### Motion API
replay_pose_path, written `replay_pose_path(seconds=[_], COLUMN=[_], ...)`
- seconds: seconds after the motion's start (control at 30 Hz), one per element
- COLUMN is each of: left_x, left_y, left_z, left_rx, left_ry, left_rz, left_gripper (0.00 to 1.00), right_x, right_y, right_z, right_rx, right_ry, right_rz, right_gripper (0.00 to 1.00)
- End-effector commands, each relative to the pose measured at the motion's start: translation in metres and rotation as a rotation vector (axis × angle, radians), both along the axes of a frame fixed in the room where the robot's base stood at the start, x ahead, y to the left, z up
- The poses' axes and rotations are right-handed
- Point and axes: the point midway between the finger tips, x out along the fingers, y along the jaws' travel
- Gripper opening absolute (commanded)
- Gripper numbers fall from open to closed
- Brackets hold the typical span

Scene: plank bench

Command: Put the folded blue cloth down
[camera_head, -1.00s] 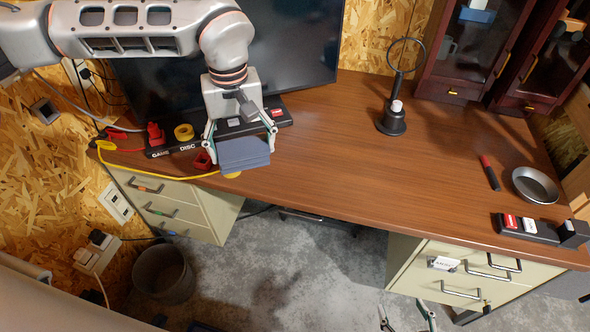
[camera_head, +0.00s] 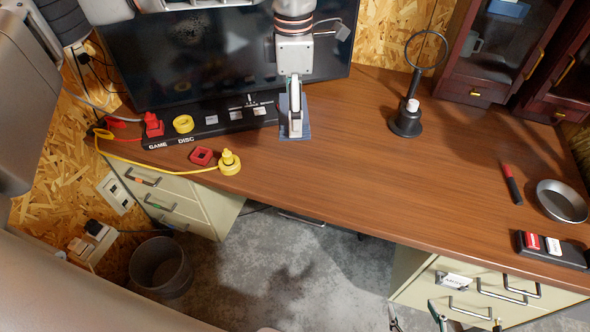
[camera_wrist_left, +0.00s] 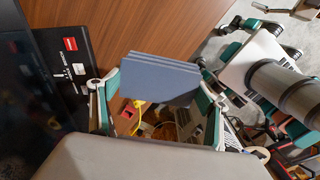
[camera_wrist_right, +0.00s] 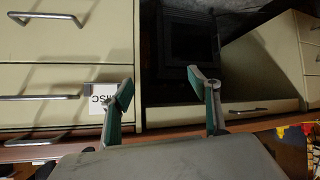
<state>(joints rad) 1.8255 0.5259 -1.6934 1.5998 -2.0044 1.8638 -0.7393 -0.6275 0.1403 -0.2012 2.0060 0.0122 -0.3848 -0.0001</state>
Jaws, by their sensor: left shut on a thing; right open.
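The folded blue cloth (camera_head: 284,131) is at the right end of the black board, over the desk's back part. In the left wrist view the folded blue cloth (camera_wrist_left: 160,80) shows as a layered stack between the fingers. My left gripper (camera_head: 295,133) points down and is shut on it, partly hiding it in the head view. I cannot tell whether the cloth touches the desk (camera_head: 370,180). My right gripper (camera_wrist_right: 165,92) is open and empty, below the desk's front edge by the cream drawers; its fingertips show at the bottom of the head view (camera_head: 418,318).
The black board (camera_head: 215,118) bears a red plug and yellow ring. A red square piece (camera_head: 201,156) and yellow knob (camera_head: 229,162) lie before it. A ring stand (camera_head: 406,120), red-black pen (camera_head: 512,185), metal bowl (camera_head: 562,202) and switch block (camera_head: 550,252) stand right. The middle desk is clear.

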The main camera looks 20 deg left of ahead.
Motion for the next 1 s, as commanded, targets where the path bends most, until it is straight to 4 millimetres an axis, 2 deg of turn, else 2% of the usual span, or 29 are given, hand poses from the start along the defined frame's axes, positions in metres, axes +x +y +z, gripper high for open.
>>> replay_pose_path(seconds=[0.03, 0.1, 0.5, 0.6, 0.83, 1.0], left_x=[-0.001, -0.002, -0.001, -0.001, -0.001, -0.002], left_y=[0.0, 0.001, 0.001, 0.0, 0.0, 0.0], left_z=[-0.016, -0.034, -0.125, -0.137, -0.15, -0.176], left_rx=[0.0, 0.0, 0.0, 0.0, 0.0, 0.0], left_ry=[0.008, 0.009, 0.006, 0.004, 0.003, 0.008], left_rz=[-0.001, -0.001, -0.003, -0.003, -0.004, -0.004], left_gripper=[0.51, 0.51, 0.51, 0.51, 0.51, 0.51], right_x=[-0.002, -0.003, -0.008, -0.007, -0.005, -0.006], right_y=[0.0, 0.0, -0.002, -0.003, -0.003, -0.004], right_z=[-0.004, -0.007, -0.017, -0.017, -0.014, -0.019], right_rx=[-0.002, -0.003, -0.014, -0.015, -0.015, -0.019], right_ry=[0.005, 0.008, 0.018, 0.016, 0.008, 0.013], right_rz=[0.001, 0.002, 0.004, 0.003, 0.002, 0.004], right_gripper=[0.61, 0.61, 0.61, 0.61, 0.61, 0.61])
